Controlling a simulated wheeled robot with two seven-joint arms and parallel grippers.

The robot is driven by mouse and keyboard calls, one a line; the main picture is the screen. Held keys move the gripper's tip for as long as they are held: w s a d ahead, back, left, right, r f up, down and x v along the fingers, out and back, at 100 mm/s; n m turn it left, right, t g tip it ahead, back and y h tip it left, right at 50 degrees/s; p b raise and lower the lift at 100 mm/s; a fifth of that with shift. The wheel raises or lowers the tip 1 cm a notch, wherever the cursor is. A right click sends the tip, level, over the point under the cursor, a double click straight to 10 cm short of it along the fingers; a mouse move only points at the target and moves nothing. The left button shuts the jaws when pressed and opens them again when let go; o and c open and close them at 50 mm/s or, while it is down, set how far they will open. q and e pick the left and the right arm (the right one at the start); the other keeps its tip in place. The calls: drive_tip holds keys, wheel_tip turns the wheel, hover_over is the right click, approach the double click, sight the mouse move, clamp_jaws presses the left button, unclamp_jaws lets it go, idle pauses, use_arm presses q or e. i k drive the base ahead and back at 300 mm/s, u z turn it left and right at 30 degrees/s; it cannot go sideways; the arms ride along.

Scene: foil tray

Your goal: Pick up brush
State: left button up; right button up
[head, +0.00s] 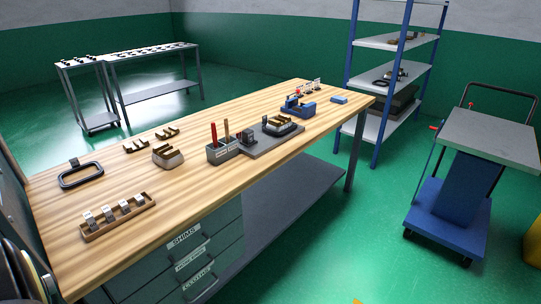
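A grey tool holder (222,154) stands near the middle of the wooden workbench (120,215). A red handle (214,134) and a light wooden handle (227,130) stick up out of it, close to upright. Their lower ends are hidden inside the holder, so I cannot tell which one is the brush. Neither of my grippers shows in the head view.
A dark grey board with a dark fixture (282,126) lies right of the holder. A blue vise-like device (298,107) stands beyond. A wooden rack (118,217) with several metal pieces and a black-handled frame (80,175) lie left.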

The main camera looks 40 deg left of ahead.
sight(214, 136)
drive_tip(key=z, duration=0.3)
drive_tip(key=i, duration=0.8)
drive_tip(key=u, duration=0.55)
drive_tip(key=i, duration=1.45)
drive_tip(key=u, duration=1.2)
